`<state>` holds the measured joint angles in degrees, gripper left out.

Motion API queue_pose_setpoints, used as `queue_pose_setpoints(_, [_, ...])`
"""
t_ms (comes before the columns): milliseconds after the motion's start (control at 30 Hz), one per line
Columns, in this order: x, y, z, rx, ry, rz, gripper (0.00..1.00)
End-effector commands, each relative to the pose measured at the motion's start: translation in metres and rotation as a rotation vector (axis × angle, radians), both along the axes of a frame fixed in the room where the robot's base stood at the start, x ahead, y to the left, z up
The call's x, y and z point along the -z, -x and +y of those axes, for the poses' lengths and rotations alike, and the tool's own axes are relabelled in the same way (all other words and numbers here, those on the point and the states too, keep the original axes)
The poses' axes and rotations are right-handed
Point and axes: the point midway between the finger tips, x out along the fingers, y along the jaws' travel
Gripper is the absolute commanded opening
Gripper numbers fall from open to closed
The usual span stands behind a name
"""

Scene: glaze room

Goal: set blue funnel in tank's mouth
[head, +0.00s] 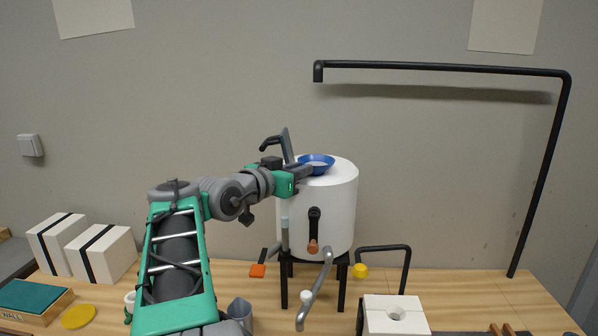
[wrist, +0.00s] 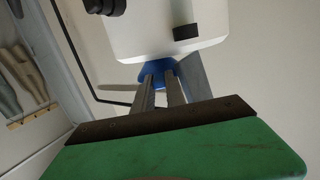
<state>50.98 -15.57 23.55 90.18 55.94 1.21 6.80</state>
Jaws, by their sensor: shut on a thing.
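The blue funnel (head: 316,161) is at the top of the white tank (head: 330,205), with its wide rim facing up. My gripper (head: 304,171) reaches in from the left and is shut on the funnel near its side. In the wrist view the funnel (wrist: 157,70) shows as a blue patch at the ends of the two grey fingers (wrist: 159,82), close against the tank (wrist: 160,35). The tank's mouth is hidden, and I cannot tell whether the funnel's stem is inside it or just above.
The tank stands on a black stand (head: 342,290) with a spout pipe (head: 322,285) in front. A tall black bent pipe (head: 440,67) arches at the right. White blocks (head: 102,255) stand at the left, and a white block with a hole (head: 396,316) is at the front right.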

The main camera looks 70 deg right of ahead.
Motion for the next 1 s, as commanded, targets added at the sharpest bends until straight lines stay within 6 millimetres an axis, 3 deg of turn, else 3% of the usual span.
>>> queue_pose_setpoints(400, [-0.0004,0.0001,0.0001,0.0,0.0,-0.001,0.0])
queue_pose_setpoints(433, [-0.0004,0.0001,0.0001,0.0,0.0,-0.001,0.18])
queue_pose_setpoints(700, [-0.0003,-0.0003,0.0,-0.001,0.0,-0.001,0.4])
queue_pose_setpoints(1000, [-0.0006,-0.0022,-0.0003,-0.005,0.001,-0.001,0.41])
